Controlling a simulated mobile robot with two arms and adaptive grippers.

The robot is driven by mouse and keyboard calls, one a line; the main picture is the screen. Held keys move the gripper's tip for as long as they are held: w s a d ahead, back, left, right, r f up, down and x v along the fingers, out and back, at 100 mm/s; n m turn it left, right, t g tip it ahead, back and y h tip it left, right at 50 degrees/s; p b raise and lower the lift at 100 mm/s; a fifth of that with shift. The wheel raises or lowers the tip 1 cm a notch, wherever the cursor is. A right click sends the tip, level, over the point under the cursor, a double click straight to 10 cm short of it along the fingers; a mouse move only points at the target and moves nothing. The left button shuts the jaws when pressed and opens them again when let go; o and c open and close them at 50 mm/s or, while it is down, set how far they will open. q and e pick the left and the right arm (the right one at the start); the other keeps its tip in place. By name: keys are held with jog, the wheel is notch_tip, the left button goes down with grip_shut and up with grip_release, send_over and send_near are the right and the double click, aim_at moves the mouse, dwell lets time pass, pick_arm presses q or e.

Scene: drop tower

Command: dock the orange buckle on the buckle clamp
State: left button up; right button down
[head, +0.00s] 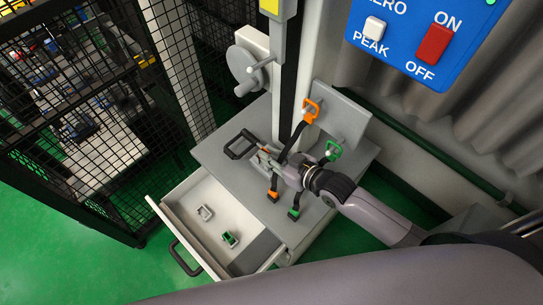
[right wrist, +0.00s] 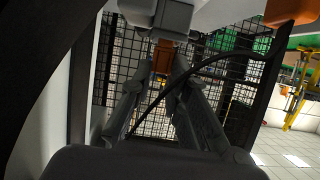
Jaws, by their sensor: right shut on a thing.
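My right gripper (head: 266,157) is over the tower's grey base, with its fingertips small in the head view. In the right wrist view its fingers (right wrist: 163,75) are shut on an orange piece, which I take for the orange buckle (right wrist: 162,55). A grey block (right wrist: 160,13) is just beyond it; I cannot tell whether it is the buckle clamp or whether they touch. An orange loop (head: 311,110) with a dark strap hangs at the grey upright plate. Another orange strap end (head: 273,195) lies on the base. My left gripper is not in view.
A green loop (head: 333,151) and a green strap end (head: 294,213) are close to my right arm. An open drawer (head: 185,228) holds two small fittings. A black mesh cage (head: 75,110) stands left.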

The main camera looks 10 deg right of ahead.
jog(key=c, duration=2)
grip_release()
jog(key=shift+f, duration=0.1)
jog(key=o, duration=0.5)
jog(key=shift+c, duration=0.2)
jog(key=shift+s+r, duration=0.1)
jog(key=shift+r, duration=0.2)
jog(key=p+v, duration=0.8)
jog(key=v, duration=0.3)
jog(key=shift+s+d, duration=0.25)
